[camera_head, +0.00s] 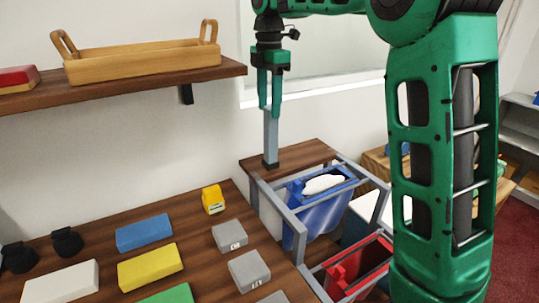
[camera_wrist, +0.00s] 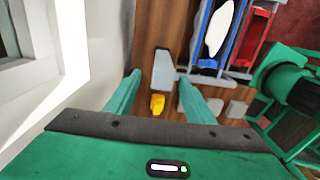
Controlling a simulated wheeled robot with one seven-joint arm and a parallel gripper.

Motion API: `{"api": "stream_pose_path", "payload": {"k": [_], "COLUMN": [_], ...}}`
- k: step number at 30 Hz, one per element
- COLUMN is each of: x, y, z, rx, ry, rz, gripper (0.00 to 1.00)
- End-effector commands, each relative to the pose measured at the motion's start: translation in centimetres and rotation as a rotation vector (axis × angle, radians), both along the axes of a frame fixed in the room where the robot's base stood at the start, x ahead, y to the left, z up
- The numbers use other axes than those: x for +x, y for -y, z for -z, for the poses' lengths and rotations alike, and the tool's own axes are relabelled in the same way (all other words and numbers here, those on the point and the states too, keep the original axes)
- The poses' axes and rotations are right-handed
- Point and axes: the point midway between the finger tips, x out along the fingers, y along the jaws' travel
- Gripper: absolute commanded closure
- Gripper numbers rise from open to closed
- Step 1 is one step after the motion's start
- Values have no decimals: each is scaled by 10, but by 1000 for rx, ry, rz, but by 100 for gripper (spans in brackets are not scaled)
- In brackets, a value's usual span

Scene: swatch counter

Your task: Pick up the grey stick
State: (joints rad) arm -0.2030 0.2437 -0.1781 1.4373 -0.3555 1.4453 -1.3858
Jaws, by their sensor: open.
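The grey stick (camera_head: 271,135) stands upright on a small dark base on a wooden board beside the bin rack. In the wrist view the grey stick (camera_wrist: 163,68) shows between the two green fingers, with wood around it. My gripper (camera_head: 269,107) points down at the stick's upper end. Its fingers are open and appear on either side of the top of the stick in the head view. In the wrist view my gripper (camera_wrist: 160,76) is open, with a gap to the left of the stick. Whether a finger touches it I cannot tell.
A grey-framed rack holds a blue bin (camera_head: 315,215) and a red bin (camera_head: 352,275). A yellow object (camera_head: 213,199) and several coloured blocks lie on the wooden counter. A shelf with a wooden tray (camera_head: 145,65) is at upper left. The wall is close behind.

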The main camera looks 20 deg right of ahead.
Motion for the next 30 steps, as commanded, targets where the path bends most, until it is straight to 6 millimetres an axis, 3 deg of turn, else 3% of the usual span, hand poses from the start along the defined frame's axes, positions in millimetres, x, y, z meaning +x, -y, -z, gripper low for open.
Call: {"api": "stream_pose_path", "payload": {"k": [5,15,25,30], "x": [-1,-2,-2,-2], "y": [1,5,5,5], "z": [9,52,57,57], "rx": [0,0,0,0], "ry": [0,-1,1,1], "rz": [0,1,2,2], "gripper": [52,52,52,92]}}
